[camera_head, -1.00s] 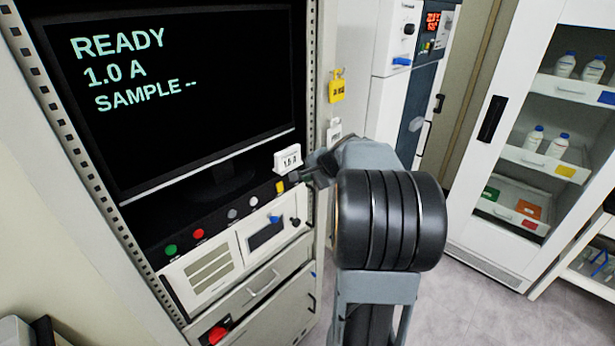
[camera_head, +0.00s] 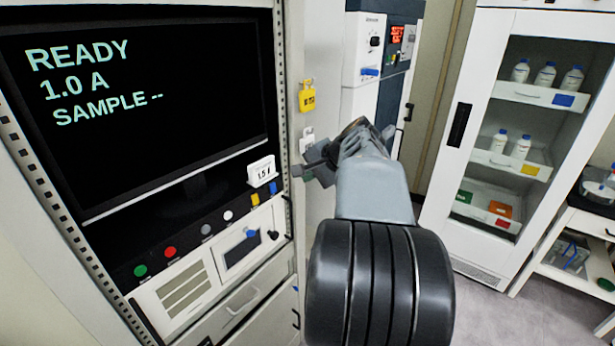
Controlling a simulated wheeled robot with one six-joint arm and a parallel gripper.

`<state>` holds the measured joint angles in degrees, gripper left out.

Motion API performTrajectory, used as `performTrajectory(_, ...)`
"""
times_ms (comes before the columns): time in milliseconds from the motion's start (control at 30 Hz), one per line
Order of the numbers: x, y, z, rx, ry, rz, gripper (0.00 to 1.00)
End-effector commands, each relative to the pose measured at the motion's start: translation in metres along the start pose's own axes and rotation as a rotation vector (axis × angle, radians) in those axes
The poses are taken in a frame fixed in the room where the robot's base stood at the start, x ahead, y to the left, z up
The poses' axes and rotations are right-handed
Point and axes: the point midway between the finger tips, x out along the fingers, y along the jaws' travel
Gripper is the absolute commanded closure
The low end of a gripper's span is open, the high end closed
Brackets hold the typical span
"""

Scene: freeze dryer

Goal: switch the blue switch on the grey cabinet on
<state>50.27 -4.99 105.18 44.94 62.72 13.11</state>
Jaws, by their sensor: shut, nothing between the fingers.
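A blue lever-like switch (camera_head: 369,72) sits on the front of the pale grey-white cabinet (camera_head: 361,40) at the back, below a dark knob. Another small blue knob (camera_head: 251,233) is on the panel of the left rack, beside a small dark display. I cannot tell either one's setting at this size. My gripper (camera_head: 303,171) is shut and empty, pointing left in front of the rack's right edge. It appears lower in the picture than the blue switch and apart from it. My wrist partly hides the foot of the back cabinet.
The left rack carries a large monitor (camera_head: 130,130), several coloured buttons such as a red one (camera_head: 170,252), and a small white card (camera_head: 262,171). A yellow tag (camera_head: 307,96) hangs on its side. A white glass-fronted cupboard (camera_head: 447,190) with bottles stands right. Grey floor (camera_head: 480,300) is free before it.

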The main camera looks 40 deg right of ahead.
Motion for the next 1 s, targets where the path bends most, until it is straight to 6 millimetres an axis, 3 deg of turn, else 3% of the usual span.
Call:
performTrajectory(667,0.012,0.013,0.001,-0.002,-0.003,0.038,1.0)
performTrajectory(867,0.037,0.013,0.002,-0.001,-0.006,0.039,1.0)
performTrajectory(1000,0.064,0.014,0.002,0.0,-0.007,0.04,1.0)
